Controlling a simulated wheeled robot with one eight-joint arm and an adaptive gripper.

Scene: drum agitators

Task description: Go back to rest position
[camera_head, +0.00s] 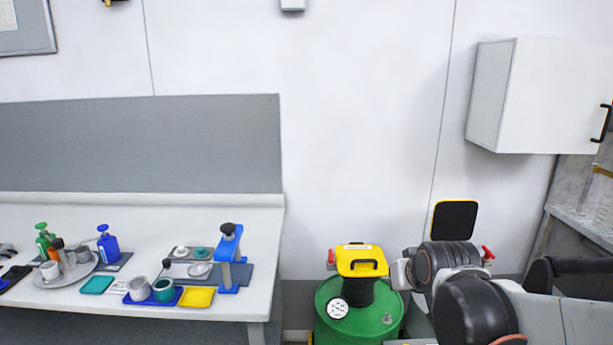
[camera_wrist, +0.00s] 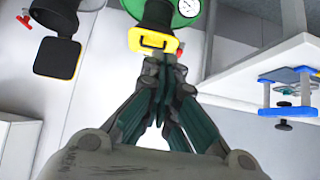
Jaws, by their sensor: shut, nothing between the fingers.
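My gripper (camera_wrist: 163,75) is shut and empty in the wrist view. Its fingertips appear close to the yellow lid (camera_wrist: 152,41) of a drum agitator, though I cannot tell whether they touch it. In the head view, the yellow lid (camera_head: 361,261) with its black handle sits on a black neck on top of a green drum (camera_head: 378,325). The drum has a round white gauge (camera_head: 337,308). My arm stands to the right of the drum in the head view, and my gripper is not clearly visible there.
A white bench (camera_head: 262,218) on the left holds a blue press (camera_head: 229,258), a blue bottle (camera_head: 108,246), a yellow tray (camera_head: 197,297) and cups. A second agitator's black square lid (camera_head: 455,220) stands open behind my arm. A white cabinet (camera_head: 535,95) hangs at upper right.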

